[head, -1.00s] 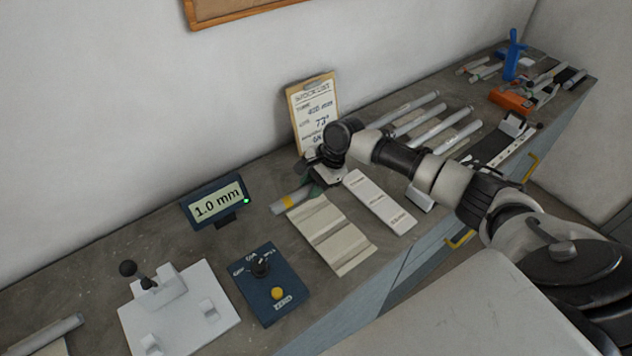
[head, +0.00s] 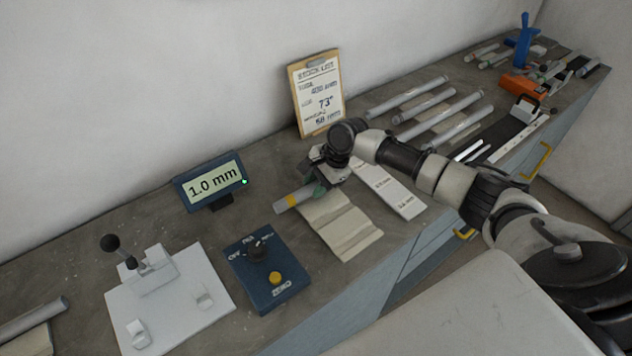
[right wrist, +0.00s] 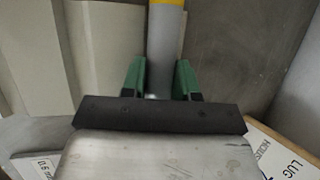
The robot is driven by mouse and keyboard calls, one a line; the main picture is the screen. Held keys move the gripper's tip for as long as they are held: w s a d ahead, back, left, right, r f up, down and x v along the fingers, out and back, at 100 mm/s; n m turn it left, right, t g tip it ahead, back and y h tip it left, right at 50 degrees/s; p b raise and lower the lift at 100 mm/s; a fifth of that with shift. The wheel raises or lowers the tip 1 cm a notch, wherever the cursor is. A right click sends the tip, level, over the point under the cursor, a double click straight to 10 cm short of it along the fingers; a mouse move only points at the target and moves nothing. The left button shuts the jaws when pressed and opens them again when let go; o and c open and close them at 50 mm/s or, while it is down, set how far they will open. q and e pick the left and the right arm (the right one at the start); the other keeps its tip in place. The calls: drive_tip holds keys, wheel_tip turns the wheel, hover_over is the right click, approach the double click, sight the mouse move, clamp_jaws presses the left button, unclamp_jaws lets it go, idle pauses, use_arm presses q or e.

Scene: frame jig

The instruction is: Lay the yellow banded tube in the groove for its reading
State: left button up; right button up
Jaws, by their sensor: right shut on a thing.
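The grey tube with a yellow band (head: 292,201) is held in my right gripper (head: 316,189), with its banded end sticking out to the left. The right wrist view shows the tube (right wrist: 164,48) between the two green fingers (right wrist: 161,80), the band at the top edge. The beige grooved block (head: 342,224) lies just in front of the tube; it also shows on the left of the right wrist view (right wrist: 98,45). The tube is beside the block's far edge; I cannot tell its height. The display (head: 211,183) reads 1.0 mm. My left gripper is out of view.
A label card (head: 393,190) lies right of the block, partly behind my arm. The clipboard (head: 318,95) leans on the wall behind. A blue control box (head: 264,272) and a white fixture (head: 185,305) stand to the left. Several grey tubes (head: 437,107) lie farther right.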

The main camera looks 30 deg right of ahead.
drive_tip(key=shift+s+a+f, duration=0.1)
drive_tip(key=shift+s+f, duration=0.2)
drive_tip(key=shift+f, duration=0.2)
drive_tip(key=o, duration=0.7)
drive_tip(key=shift+o, duration=1.6)
drive_tip(key=shift+w+a+f, duration=0.1)
drive_tip(key=shift+w+f, duration=0.05)
drive_tip(key=shift+w, duration=0.05)
drive_tip(key=shift+s, duration=0.1)
drive_tip(key=w+b+v, duration=0.1)
drive_tip(key=v, duration=1.1)
drive_tip(key=shift+a+r+b, duration=0.2)
drive_tip(key=shift+b, duration=0.1)
